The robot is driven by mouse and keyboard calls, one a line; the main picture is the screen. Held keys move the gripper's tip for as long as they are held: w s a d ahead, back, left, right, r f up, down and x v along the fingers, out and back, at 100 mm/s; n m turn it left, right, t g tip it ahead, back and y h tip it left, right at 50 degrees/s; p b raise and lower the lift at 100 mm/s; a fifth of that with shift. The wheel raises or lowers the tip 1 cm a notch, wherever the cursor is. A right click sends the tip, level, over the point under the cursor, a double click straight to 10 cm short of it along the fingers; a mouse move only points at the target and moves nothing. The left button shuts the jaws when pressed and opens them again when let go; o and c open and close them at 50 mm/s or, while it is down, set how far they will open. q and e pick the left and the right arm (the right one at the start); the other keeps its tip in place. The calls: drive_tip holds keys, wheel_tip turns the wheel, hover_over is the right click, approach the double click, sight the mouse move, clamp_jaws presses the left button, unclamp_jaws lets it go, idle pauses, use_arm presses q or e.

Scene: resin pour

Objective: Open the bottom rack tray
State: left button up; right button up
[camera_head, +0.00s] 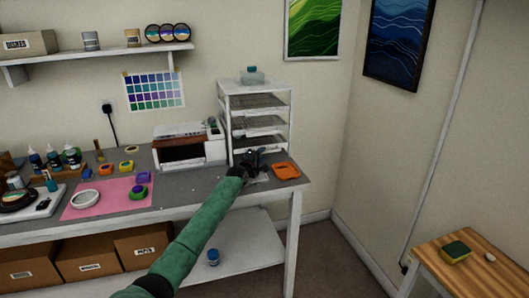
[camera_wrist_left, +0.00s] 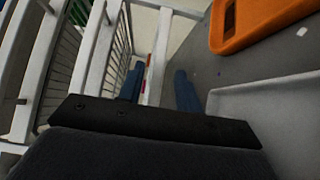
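The white rack (camera_head: 256,88) stands at the right end of the workbench, with several wire tray levels one above another. Its lowest level is largely hidden behind my left gripper (camera_head: 254,160), which is at the rack's lower front. In the left wrist view, the two blue fingertips of the left gripper (camera_wrist_left: 160,88) are apart. A white bar with a red mark (camera_wrist_left: 151,72) shows between them; I cannot tell whether they touch it. The rack's white frame and wire levels (camera_wrist_left: 62,65) fill the left of that view. My right gripper is not in view.
An orange tray (camera_head: 286,171) lies right of the gripper, near the bench edge. A pale rimmed surface (camera_wrist_left: 285,115) lies beside the gripper in the wrist view. A toaster-like oven (camera_head: 182,152) stands left of the rack.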

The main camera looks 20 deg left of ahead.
use_arm(q)
drive_tip(key=shift+w+r, duration=0.1)
drive_tip(key=shift+w, duration=0.55)
drive_tip(key=shift+w+d+r, duration=0.1)
drive_tip(key=shift+w+d, duration=0.1)
drive_tip(key=shift+w, duration=0.75)
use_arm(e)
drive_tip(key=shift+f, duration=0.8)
use_arm(q)
clamp_jaws()
